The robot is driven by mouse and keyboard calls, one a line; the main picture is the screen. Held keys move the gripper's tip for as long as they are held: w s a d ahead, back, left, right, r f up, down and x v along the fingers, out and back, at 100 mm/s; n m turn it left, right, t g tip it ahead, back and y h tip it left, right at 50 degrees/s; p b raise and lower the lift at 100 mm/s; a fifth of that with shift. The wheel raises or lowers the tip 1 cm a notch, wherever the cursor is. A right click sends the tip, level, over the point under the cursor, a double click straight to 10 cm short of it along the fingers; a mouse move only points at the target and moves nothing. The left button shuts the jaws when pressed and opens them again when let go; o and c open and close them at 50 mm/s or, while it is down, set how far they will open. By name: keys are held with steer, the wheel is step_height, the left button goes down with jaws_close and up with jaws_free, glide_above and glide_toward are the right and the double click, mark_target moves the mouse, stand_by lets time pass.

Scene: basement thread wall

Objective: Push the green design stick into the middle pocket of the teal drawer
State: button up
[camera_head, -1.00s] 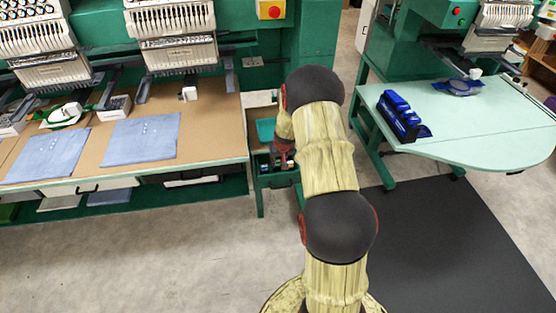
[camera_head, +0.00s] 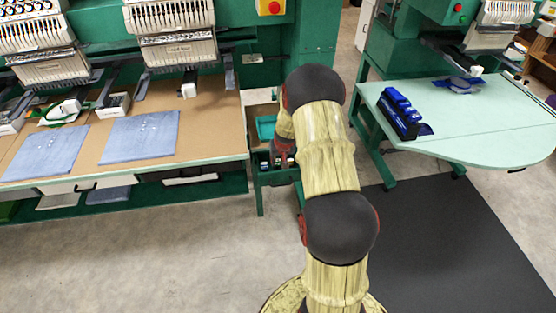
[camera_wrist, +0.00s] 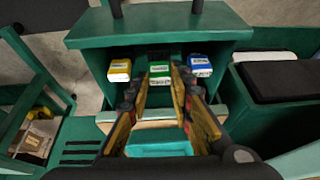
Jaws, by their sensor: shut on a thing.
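In the wrist view, the green design stick (camera_wrist: 160,70) stands in the middle of a row of three at the drawer's handle end. My gripper (camera_wrist: 162,80) is shut on it, one finger on each side. A yellow stick (camera_wrist: 119,70) is to its left and a blue stick (camera_wrist: 200,67) to its right, both clear of the fingers. The green stick's lower part is hidden, so its depth in the pocket cannot be told. The teal drawer (camera_wrist: 222,30) is open; the head view shows it (camera_head: 270,180) partly behind my arm.
A teal tray (camera_wrist: 160,148) lies behind the sticks, below my fingers. A green frame (camera_wrist: 20,70) stands at left and a box with a dark top (camera_wrist: 285,80) at right. The brown worktable (camera_head: 215,120) and pale green table (camera_head: 480,130) flank my arm.

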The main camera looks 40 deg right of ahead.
steer(key=shift+f+b, duration=0.6)
steer(key=o, duration=1)
steer(key=shift+o, duration=0.2)
steer(key=shift+r, duration=0.1)
steer(key=v, duration=1.2)
